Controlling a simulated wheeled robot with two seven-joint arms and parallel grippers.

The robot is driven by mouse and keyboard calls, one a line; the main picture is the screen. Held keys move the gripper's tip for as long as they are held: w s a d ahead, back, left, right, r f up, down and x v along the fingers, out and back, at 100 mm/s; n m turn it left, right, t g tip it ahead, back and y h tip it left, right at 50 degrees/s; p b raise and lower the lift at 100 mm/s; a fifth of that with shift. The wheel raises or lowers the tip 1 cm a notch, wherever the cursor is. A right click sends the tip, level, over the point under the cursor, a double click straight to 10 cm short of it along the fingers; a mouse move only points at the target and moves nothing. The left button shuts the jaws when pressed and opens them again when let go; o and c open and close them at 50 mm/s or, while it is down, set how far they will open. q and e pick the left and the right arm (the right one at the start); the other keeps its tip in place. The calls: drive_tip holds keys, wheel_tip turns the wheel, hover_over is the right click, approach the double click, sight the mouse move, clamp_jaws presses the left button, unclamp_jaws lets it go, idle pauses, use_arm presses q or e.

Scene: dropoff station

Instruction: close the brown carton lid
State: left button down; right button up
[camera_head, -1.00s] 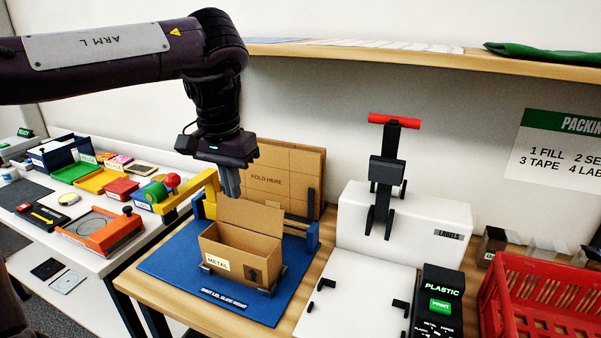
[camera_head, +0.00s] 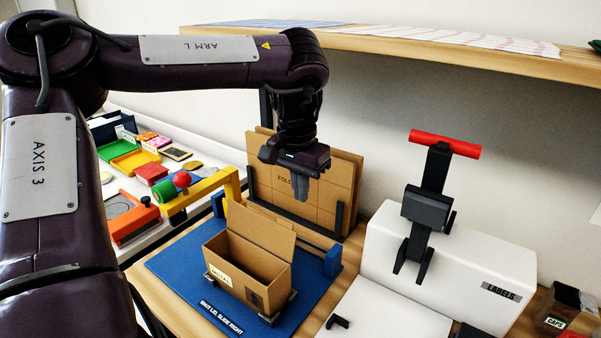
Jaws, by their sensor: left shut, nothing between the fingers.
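The brown carton (camera_head: 232,279) sits on the blue mat (camera_head: 175,265), with a pale METAL label on its front. Its lid (camera_head: 262,231) stands raised along the far side, and the carton is open at the top. Its inside is in shadow. My left gripper (camera_head: 301,196) is shut and empty, with its fingers pointing down. It hangs above and beyond the lid, close to the lid's upper right corner in the picture. I cannot tell whether it touches the lid. My right gripper is not in view.
Flat cardboard sheets (camera_head: 342,178) stand in a rack behind my gripper. A yellow arm with a tape roll (camera_head: 205,190) stands left of the carton. A blue post (camera_head: 332,262) is to its right. A white label machine (camera_head: 470,250) with a red handle (camera_head: 445,143) stands farther right.

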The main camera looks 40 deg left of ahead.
use_arm(q)
drive_tip(key=s+f+p, duration=0.2)
drive_tip(key=s+f, duration=0.1)
drive_tip(key=shift+d+f, duration=0.2)
drive_tip(key=shift+f, duration=0.1)
idle(0.4)
